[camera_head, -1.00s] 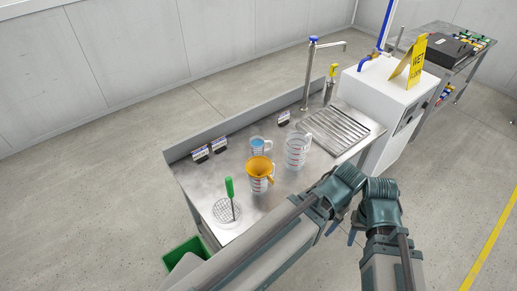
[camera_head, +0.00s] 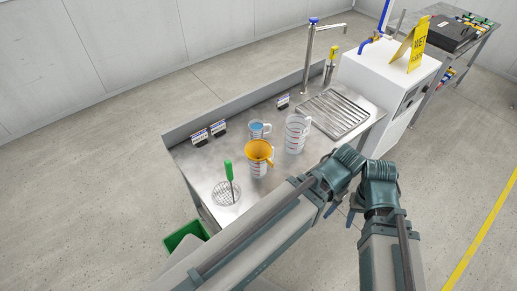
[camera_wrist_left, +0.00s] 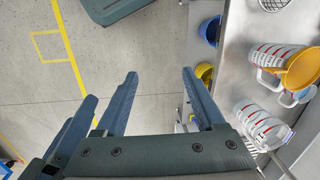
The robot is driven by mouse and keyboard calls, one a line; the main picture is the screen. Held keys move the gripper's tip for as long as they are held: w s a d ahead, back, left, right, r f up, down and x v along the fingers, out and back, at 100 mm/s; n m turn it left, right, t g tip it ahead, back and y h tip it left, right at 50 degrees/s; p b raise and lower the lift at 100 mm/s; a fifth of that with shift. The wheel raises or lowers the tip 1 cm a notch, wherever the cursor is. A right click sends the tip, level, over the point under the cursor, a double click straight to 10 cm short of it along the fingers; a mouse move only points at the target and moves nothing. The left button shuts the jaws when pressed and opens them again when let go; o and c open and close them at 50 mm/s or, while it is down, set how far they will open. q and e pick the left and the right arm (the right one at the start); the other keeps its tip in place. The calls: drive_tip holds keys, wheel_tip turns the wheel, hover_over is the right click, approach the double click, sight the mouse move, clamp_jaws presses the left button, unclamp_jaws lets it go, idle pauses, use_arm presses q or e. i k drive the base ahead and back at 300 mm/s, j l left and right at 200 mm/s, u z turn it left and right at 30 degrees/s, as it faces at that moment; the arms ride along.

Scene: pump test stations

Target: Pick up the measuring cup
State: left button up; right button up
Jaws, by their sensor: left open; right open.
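Three clear measuring cups with red markings stand upright on the steel counter (camera_head: 205,165). One measuring cup (camera_head: 258,169) has an orange funnel in its mouth. A smaller cup with blue in it (camera_head: 257,131) stands behind, and a taller empty-looking cup (camera_head: 296,140) stands to the right. In the left wrist view, the funnel cup (camera_wrist_left: 270,56) and the tall cup (camera_wrist_left: 258,122) lie at the right. My left gripper (camera_wrist_left: 160,73) is open and empty over the floor, beside the counter's edge. My right gripper (camera_head: 352,216) is off the counter's front; its jaws are mostly hidden.
A green-handled brush-like tool (camera_head: 229,172) stands over a round drain grid. A tap (camera_head: 311,55) and a ribbed drainer (camera_head: 335,112) are at the back right. A white cabinet (camera_head: 383,80) carries a yellow wet-floor sign (camera_head: 411,45). A green bin (camera_head: 184,236) stands below.

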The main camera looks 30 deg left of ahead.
sight(256, 126)
drive_tip(key=i+l+u, duration=0.1)
drive_tip(key=u, duration=0.85)
drive_tip(key=i+l+u, duration=0.35)
drive_tip(key=l, duration=0.25)
drive_tip(key=i+l+u, duration=0.2)
drive_tip(key=l, duration=0.15)
drive_tip(key=i+l+u, duration=0.2)
drive_tip(key=l, duration=0.2)
drive_tip(key=i+l, duration=0.1)
drive_tip(key=l, duration=0.2)
drive_tip(key=i+l, duration=0.1)
drive_tip(key=l, duration=0.2)
drive_tip(key=i+l, duration=0.1)
drive_tip(key=l, duration=0.25)
